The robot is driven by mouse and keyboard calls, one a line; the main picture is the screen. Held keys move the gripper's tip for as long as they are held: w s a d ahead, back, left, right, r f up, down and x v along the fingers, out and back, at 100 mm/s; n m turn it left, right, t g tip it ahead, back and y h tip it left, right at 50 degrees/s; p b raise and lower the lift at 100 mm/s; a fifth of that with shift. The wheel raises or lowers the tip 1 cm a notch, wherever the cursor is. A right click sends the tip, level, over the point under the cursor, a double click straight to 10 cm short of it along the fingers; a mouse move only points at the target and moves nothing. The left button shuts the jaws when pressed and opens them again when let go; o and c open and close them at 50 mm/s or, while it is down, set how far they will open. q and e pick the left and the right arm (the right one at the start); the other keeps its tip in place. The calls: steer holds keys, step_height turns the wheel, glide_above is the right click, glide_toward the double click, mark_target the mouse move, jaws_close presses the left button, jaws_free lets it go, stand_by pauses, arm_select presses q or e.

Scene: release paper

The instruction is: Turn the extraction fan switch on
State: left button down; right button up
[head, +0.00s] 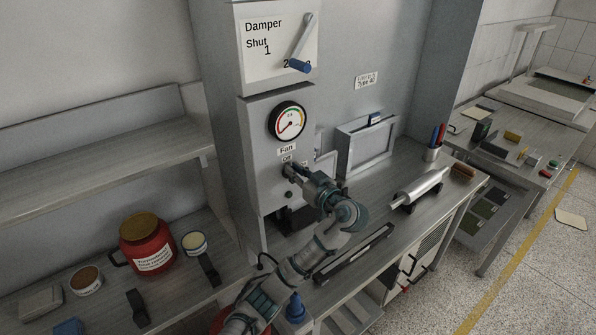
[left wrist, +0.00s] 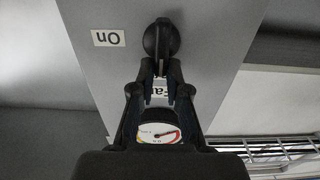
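The fan switch (left wrist: 160,38) is a black rotary knob on the grey panel, in the upper middle of the left wrist view. Its narrow grip bar lies upright in that picture, not toward the "On" label (left wrist: 108,38) on the left. My left gripper (left wrist: 160,68) is right at the knob, its fingertips on either side of the bar's lower end with a small gap between them. I cannot tell whether they touch it. In the head view, my left gripper (head: 291,170) reaches the panel below the "Fan" label (head: 287,149) and mostly hides the knob. My right gripper is not in view.
A round gauge (head: 289,121) sits above the switch, and the damper plate with its blue-ended lever (head: 302,45) is higher up. A tilted grey framed box (head: 366,145) stands right of my gripper. A red jar (head: 148,243) stands on the left bench.

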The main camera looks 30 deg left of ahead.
arm_select(q)
steer(key=m+p, duration=0.1)
steer(key=m, duration=0.1)
steer(key=w+m+p, duration=0.1)
steer(key=m+p, duration=0.1)
steer(key=m, duration=0.1)
steer(key=shift+d+f+p, duration=0.1)
steer(key=shift+f+p, duration=0.05)
steer(key=shift+p, duration=0.15)
steer(key=m+p, duration=0.3)
steer(key=m, duration=0.1)
steer(key=w+f+m+p, duration=0.1)
steer(key=m+p, duration=0.3)
steer(key=f+m+p, duration=0.1)
steer(key=m+p, duration=0.3)
steer(key=m, duration=0.1)
steer(key=shift+w+d+f, duration=0.15)
steer(key=shift+d+f, duration=0.1)
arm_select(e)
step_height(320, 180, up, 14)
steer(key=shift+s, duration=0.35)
arm_select(q)
steer(key=shift+f, duration=0.1)
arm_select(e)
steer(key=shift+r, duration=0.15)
